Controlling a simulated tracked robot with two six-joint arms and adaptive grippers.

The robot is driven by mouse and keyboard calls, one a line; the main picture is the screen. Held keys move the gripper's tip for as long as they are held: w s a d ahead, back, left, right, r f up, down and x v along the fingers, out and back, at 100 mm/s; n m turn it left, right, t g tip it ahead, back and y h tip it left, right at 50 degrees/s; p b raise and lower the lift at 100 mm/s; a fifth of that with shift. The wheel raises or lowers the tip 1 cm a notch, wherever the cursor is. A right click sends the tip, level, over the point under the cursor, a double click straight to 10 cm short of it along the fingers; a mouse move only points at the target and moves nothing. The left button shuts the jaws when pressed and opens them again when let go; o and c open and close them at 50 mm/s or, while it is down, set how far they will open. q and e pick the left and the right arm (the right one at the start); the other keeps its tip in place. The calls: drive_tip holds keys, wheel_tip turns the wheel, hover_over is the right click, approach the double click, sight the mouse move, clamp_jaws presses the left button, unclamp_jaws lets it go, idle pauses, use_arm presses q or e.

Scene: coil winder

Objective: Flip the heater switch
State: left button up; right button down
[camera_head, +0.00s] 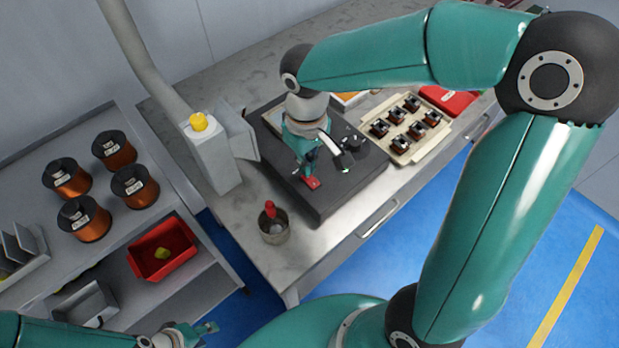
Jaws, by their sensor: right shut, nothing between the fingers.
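My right gripper (309,165) points down over the black machine base (300,205) on the bench. It is shut, its fingertips close above a small red part (312,183) on the base. I cannot tell whether they touch it, or whether this part is the heater switch; no switch is clearly readable. A pale curved arm and dark machine parts (347,158) stand just right of the gripper. My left gripper (207,329) is low at the bottom left, away from the machine; its finger opening is too small to tell.
A grey post with a yellow knob (198,122) stands left of the machine. A metal cup (273,230) with a red-topped tool stands in front. A tray of coils (402,157) lies right. Copper spools (86,219) and a red bin (161,278) occupy the left shelves.

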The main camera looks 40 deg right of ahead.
drive_tip(key=shift+f+b, duration=0.9)
drive_tip(key=shift+f, duration=0.2)
idle(0.3)
drive_tip(key=shift+r, duration=0.1)
drive_tip(key=shift+r+p, duration=2.9)
drive_tip(key=shift+r, duration=0.55)
drive_tip(key=shift+r, duration=0.1)
